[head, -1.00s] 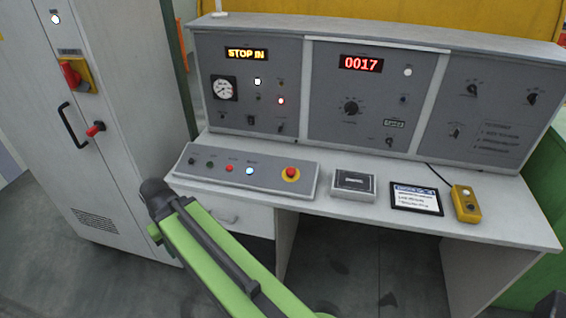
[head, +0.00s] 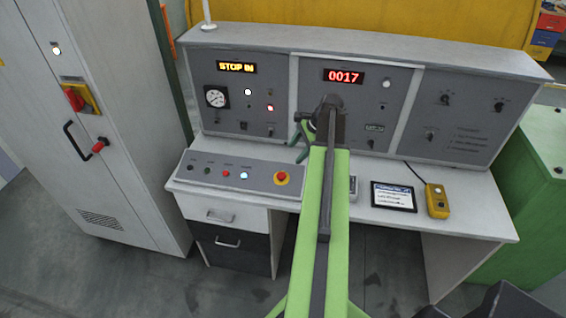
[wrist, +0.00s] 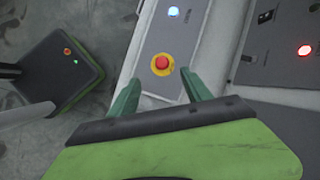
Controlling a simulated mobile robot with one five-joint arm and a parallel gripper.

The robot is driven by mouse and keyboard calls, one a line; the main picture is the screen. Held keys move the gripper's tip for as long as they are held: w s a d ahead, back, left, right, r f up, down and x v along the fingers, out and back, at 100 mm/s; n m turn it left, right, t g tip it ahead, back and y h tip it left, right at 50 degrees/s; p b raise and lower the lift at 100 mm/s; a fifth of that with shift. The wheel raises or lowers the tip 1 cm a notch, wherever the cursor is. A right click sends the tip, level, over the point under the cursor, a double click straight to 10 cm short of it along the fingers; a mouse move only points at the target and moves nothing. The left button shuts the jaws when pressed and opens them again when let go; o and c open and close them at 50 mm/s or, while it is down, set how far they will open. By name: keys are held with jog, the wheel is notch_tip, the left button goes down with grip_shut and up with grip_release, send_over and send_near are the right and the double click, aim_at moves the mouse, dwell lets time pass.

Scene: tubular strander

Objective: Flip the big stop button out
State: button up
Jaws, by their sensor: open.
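The big stop button (head: 281,178) is a red mushroom head on a yellow ring, at the right end of the grey sloping button panel (head: 225,171). In the wrist view the red button (wrist: 162,63) lies just beyond the gap between my fingertips. My gripper (head: 299,138) is open and empty, above and slightly right of the button in the head view. In the wrist view its two green fingers (wrist: 160,80) point towards the button, one on each side and apart from it. The amber display (head: 237,67) reads "STOP IN".
The upright instrument panel (head: 235,120) stands behind the desk. A tablet (head: 393,196) and a yellow pendant box (head: 437,200) lie right of my arm. A small box (head: 353,188) is mostly hidden by my arm. A grey cabinet (head: 105,150) stands left.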

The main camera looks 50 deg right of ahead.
aim_at(281, 175)
jog(key=shift+m, duration=0.4)
jog(key=b+x, duration=0.5)
jog(key=d+b+x, duration=0.1)
jog(key=b+x, duration=0.9)
jog(key=shift+s+d+f, duration=0.3)
jog(key=shift+f, duration=0.25)
jog(key=shift+w+a+f+b, duration=0.15)
jog(key=shift+w+f+b, duration=0.15)
jog(key=shift+b, duration=0.1)
